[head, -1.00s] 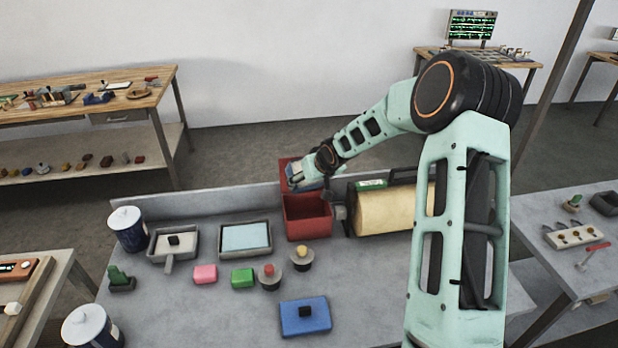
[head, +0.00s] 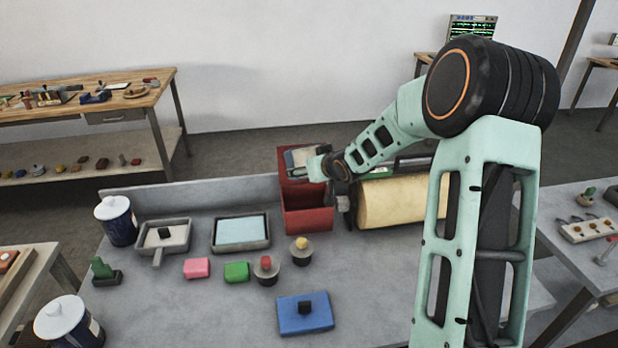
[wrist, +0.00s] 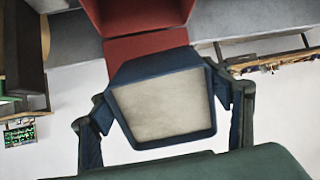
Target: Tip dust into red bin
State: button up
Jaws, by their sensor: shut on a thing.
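The red bin (head: 308,218) stands at the back of the grey table, with a raised red back panel behind its open box. Its red surfaces also show at the top of the wrist view (wrist: 145,12). My gripper (head: 310,166) is at the bin's back panel, above and behind the open box. It is shut on a small blue-rimmed tray (wrist: 205,125), one finger on each side. The tray's face is pale beige; I cannot tell whether that is dust or bare inside. The tray also shows in the head view (head: 297,158). No falling dust is visible.
A cream roller (head: 390,205) stands right of the bin. A dustpan-like tray (head: 175,243), a light-blue tray (head: 240,246), pink (head: 197,268) and green (head: 236,271) blocks, and a blue block (head: 305,325) lie on the table. Lidded cans (head: 118,228) stand at the left.

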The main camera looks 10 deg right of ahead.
jog(key=shift+w+f+t+y+b, duration=0.25)
jog(key=shift+t+b, duration=0.95)
jog(key=shift+b, duration=2.95)
jog(key=shift+f+t+y+b, duration=0.3)
jog(key=shift+t+b, duration=0.9)
jog(key=shift+b, duration=2.95)
jog(key=t+b, duration=0.1)
jog(key=b, duration=0.4)
jog(key=t+b, duration=0.2)
jog(key=b, duration=0.3)
jog(key=t+y+b, duration=0.1)
jog(key=b, duration=0.5)
jog(key=shift+w+a+f, duration=0.15)
jog(key=shift+w+f, duration=0.1)
jog(key=shift+w, duration=0.1)
jog(key=shift+t+b, duration=0.5)
jog(key=shift+b, duration=0.35)
jog(key=shift+w+r+t+y, duration=0.15)
jog(key=shift+t+y, duration=0.1)
jog(key=shift+t, duration=0.25)
jog(key=shift+r, duration=0.1)
